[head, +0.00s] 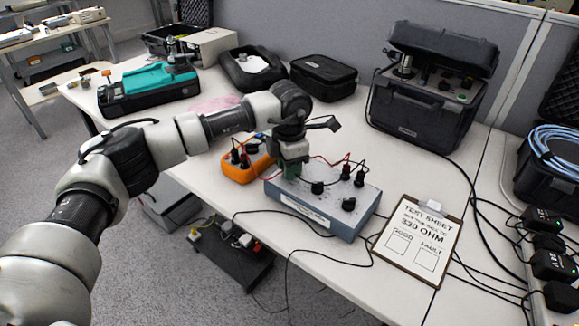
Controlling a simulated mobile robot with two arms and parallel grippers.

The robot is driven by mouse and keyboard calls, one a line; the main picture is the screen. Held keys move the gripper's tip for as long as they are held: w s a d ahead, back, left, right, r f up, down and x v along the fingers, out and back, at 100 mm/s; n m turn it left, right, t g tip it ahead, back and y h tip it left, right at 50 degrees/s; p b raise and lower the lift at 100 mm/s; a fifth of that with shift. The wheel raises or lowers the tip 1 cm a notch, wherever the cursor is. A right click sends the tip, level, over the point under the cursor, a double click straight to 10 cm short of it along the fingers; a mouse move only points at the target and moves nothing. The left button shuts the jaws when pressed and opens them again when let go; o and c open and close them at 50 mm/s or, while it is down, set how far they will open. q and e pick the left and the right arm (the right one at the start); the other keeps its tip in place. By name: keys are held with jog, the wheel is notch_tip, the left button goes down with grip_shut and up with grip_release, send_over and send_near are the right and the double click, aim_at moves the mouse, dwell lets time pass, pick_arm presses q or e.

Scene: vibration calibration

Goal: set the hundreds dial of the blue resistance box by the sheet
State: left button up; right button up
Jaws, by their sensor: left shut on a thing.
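The blue resistance box (335,221) sits on the white table in the middle of the view. Two black dials, a middle one (317,187) and a right one (348,204), show on its top, with leads plugged in behind them. The test sheet (415,237) lies on a clipboard to its right and reads 330 OHM, with GOOD and FAULT boxes. My left gripper (291,172) points down at the left end of the box top, shut on what appears to be the leftmost dial. The gripper hides that dial and its setting. My right gripper is out of view.
An orange meter (244,166) with leads stands just left of the box. A black case (428,104) stands behind, and a teal case (148,88) at the back left. Loose black cables run along the front edge and right of the clipboard.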

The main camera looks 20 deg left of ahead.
pick_arm(q)
jog(key=shift+m, duration=1.1)
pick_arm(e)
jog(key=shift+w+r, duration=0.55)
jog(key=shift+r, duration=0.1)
pick_arm(q)
jog(key=shift+m, duration=0.3)
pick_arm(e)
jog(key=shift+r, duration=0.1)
pick_arm(q)
jog(key=o, duration=0.9)
jog(key=shift+o, duration=0.2)
